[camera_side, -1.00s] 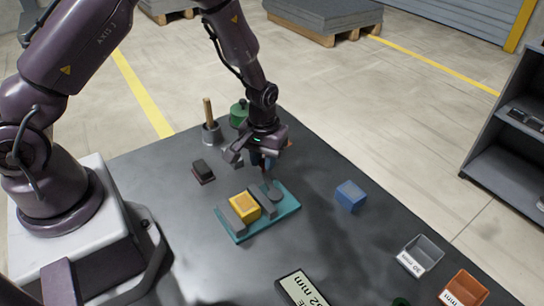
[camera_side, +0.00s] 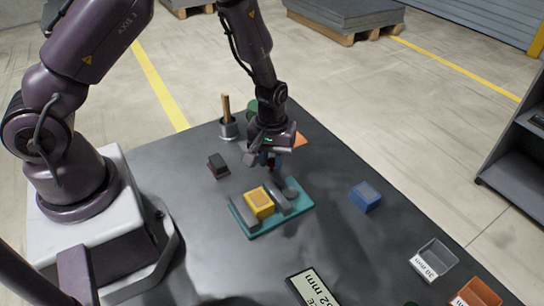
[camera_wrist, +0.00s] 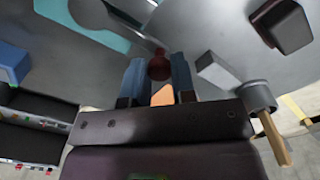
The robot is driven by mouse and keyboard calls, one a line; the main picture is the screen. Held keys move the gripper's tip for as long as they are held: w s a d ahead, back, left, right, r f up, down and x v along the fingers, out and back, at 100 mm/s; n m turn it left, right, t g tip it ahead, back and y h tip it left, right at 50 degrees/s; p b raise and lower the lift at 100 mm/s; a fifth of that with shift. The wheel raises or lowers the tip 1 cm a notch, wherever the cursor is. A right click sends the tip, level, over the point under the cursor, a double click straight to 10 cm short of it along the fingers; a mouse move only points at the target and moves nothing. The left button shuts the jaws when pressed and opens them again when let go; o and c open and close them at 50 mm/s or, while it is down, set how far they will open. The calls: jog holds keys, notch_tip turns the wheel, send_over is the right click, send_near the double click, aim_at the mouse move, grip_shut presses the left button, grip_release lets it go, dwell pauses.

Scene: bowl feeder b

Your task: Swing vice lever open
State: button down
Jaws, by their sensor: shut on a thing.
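The vice is a teal base (camera_side: 245,229) with grey jaws and a yellow block (camera_side: 260,202) between them. A grey round part (camera_side: 290,188) sits at its right end. In the wrist view, the vice's grey lever (camera_wrist: 135,28) runs from the upper left to a dark red knob (camera_wrist: 159,66). My gripper (camera_side: 270,163) is low behind the vice. In the wrist view, my gripper (camera_wrist: 159,72) has its blue fingers on either side of the knob, shut on it. In the side view, the fingers and hand mostly hide the lever and knob.
A dark block (camera_side: 218,166) lies left of my gripper. A grey cup (camera_side: 229,128) with a wooden handle and a green object (camera_side: 253,107) stand behind it. An orange item (camera_side: 300,139) lies close behind. A blue box (camera_side: 365,196) stands right, with clear table around it.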

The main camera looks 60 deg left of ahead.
aim_at(270, 161)
jog(key=c, duration=0.9)
grip_release()
jog(key=shift+s, duration=0.1)
notch_tip(270, 161, up, 13)
jog(key=s+r+m+t, duration=0.2)
jog(key=s+r+m, duration=0.1)
jog(key=s+r, duration=0.2)
jog(key=s+r+m+t, duration=0.1)
jog(key=s+r+m, duration=0.2)
jog(key=s+r, duration=0.3)
jog(key=s+d+r+m+t, duration=0.1)
jog(key=s+r+m+t, duration=0.1)
jog(key=s+r, duration=0.3)
jog(key=shift+s+r+m+t, duration=0.15)
jog(key=shift+r+m, duration=0.15)
jog(key=shift+r, duration=0.2)
jog(key=shift+s+r+m+t, duration=0.15)
jog(key=shift+r+m, duration=0.15)
jog(key=shift+r, duration=0.15)
